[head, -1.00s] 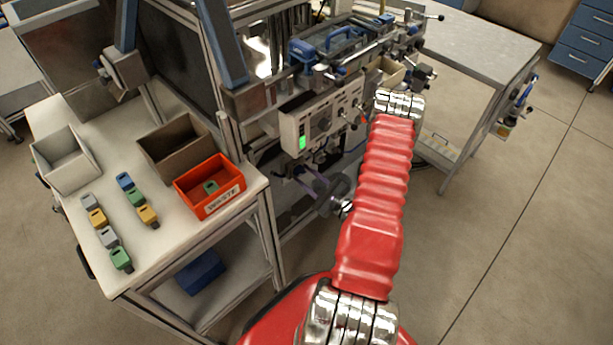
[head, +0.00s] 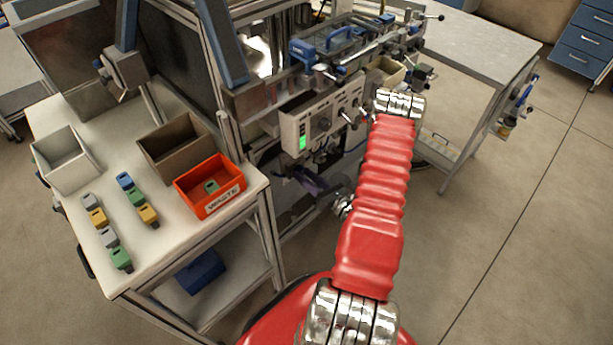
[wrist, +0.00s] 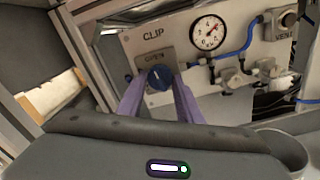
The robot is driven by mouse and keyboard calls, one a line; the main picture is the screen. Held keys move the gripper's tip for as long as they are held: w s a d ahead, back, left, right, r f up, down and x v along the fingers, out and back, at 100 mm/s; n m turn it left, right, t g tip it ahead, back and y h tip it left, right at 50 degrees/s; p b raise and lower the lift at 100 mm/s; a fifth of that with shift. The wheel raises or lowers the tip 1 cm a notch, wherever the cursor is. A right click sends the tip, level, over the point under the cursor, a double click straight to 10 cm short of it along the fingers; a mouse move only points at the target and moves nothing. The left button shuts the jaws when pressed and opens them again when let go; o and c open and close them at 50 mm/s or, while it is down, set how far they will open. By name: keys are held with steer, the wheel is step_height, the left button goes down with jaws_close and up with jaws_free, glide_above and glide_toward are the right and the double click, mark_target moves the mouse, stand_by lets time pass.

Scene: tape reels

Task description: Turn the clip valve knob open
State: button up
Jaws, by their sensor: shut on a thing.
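The clip valve knob (wrist: 156,74) is a round blue knob with a pale mark, on a grey plate under the word CLIP on the panel (wrist: 215,95) in the wrist view. The plate's lettering above the knob seems to read OPEN, partly covered. My gripper (wrist: 158,82) has its two purple fingers on either side of the knob, shut on it. In the head view my gripper (head: 313,184) shows small and dark below the machine's front, and the knob cannot be made out there.
A pressure gauge (wrist: 208,33), blue tubing and a VENT button (wrist: 288,18) are right of the knob. A metal frame post (wrist: 85,55) stands close on the left. In the head view, a side table holds an orange WASTE bin (head: 210,187) and several coloured clips.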

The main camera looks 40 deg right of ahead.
steer(key=shift+m, duration=0.9)
steer(key=o, duration=1)
steer(key=shift+o, duration=0.2)
steer(key=shift+s, duration=0.1)
steer(key=s, duration=1.3)
steer(key=shift+s+d, duration=0.25)
steer(key=shift+s, duration=0.05)
steer(key=shift+f, duration=0.15)
